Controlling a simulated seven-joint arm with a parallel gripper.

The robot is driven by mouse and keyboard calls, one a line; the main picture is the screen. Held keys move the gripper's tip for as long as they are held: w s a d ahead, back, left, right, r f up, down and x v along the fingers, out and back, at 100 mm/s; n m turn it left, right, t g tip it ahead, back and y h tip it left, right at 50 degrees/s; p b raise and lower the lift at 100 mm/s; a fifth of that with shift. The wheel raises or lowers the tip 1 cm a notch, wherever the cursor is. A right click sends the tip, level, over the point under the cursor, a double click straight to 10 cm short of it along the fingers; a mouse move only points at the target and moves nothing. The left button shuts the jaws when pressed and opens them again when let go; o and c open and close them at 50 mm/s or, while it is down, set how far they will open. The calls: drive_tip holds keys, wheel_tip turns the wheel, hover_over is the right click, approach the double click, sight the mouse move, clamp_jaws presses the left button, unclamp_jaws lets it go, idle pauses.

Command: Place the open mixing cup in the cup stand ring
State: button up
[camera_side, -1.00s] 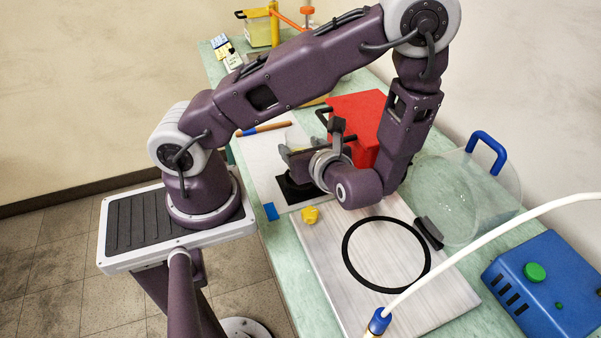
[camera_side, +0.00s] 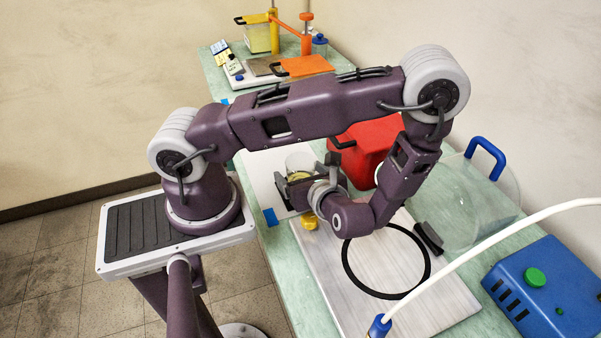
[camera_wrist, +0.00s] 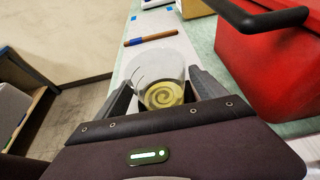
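The mixing cup (camera_wrist: 160,72) is clear, upright and open at the top, with yellow material swirled in its bottom. In the wrist view it sits between the two dark fingers of my gripper (camera_wrist: 163,88). The fingers lie close along both its sides; I cannot tell whether they press on it. In the side view the cup (camera_side: 301,161) shows behind my gripper (camera_side: 288,184), low over the white sheet, its lower part hidden. An orange-and-yellow stand (camera_side: 288,33) is at the far end of the bench; I cannot make out its ring clearly.
A red box (camera_side: 372,143) with a black handle stands close right of the cup. A brown-handled tool (camera_wrist: 150,38) lies beyond it. A yellow knob-like piece (camera_side: 309,221), a board with a black ring (camera_side: 346,265), and a blue unit (camera_side: 548,285) are nearer.

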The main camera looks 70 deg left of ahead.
drive_tip(key=shift+d+r, duration=0.15)
drive_tip(key=shift+r, duration=0.05)
drive_tip(key=v, duration=1.1)
drive_tip(key=shift+d+r, duration=0.25)
drive_tip(key=shift+r, duration=0.15)
drive_tip(key=s+d+r+n+t+h, duration=0.1)
drive_tip(key=s+r+n+t+h, duration=0.1)
drive_tip(key=r+n+h, duration=0.4)
drive_tip(key=s+d+r+n+t+h, duration=0.1)
drive_tip(key=s+r+n+t+h, duration=0.2)
drive_tip(key=r+n+h, duration=0.4)
wheel_tip(320, 180, up, 7)
drive_tip(key=s+n, duration=0.1)
drive_tip(key=n, duration=0.4)
drive_tip(key=shift+s+d+t+h, duration=0.3)
drive_tip(key=shift+s+d, duration=0.05)
drive_tip(key=shift+s, duration=0.05)
drive_tip(key=shift+o, duration=0.4)
drive_tip(key=shift+f, duration=0.1)
